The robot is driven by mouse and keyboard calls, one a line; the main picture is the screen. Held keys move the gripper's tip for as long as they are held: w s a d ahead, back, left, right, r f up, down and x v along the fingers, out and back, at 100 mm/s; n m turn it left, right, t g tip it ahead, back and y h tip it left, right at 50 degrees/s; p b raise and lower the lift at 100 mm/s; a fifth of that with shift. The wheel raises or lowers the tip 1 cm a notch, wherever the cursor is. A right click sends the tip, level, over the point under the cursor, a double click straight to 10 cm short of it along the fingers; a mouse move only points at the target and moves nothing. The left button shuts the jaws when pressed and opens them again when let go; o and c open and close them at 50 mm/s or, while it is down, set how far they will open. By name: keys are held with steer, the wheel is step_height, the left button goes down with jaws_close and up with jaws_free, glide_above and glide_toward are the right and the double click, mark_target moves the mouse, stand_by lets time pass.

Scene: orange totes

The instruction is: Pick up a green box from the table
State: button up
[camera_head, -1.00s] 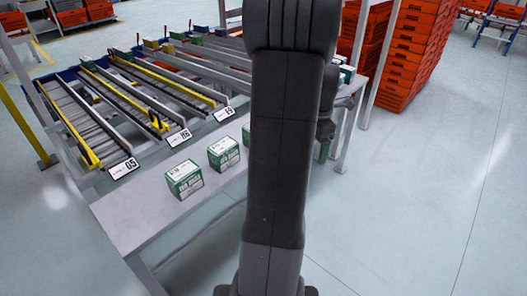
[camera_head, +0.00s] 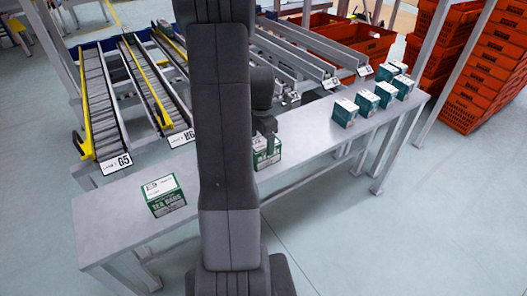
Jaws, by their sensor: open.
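Green boxes with white tops stand on the grey metal table. One green box (camera_head: 163,196) stands alone near the table's left end. Another green box (camera_head: 264,160) is in the middle, partly hidden behind my arm. My gripper (camera_head: 269,143) shows to the right of my arm, right at the top of this middle box. The jaws are open; whether they touch or straddle the box is hard to see. More green boxes stand to the right, including one at the near end of that group (camera_head: 344,113) and one beside it (camera_head: 367,103).
The table (camera_head: 112,214) has bare room between the left and middle boxes. Sloped roller lanes (camera_head: 103,105) with yellow rails and label cards meet its far side. Stacked orange totes (camera_head: 487,85) stand at the right. Open floor lies in front.

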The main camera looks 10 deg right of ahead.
steer(key=shift+s+d+f+p, duration=0.1)
steer(key=shift+d+f+p, duration=0.15)
steer(key=shift+f, duration=1.15)
steer(key=shift+d+f+p, duration=0.1)
steer(key=shift+f+p, duration=0.15)
steer(key=shift+f, duration=1.1)
steer(key=c, duration=1.1)
steer(key=shift+c, duration=0.2)
steer(key=shift+r, duration=0.1)
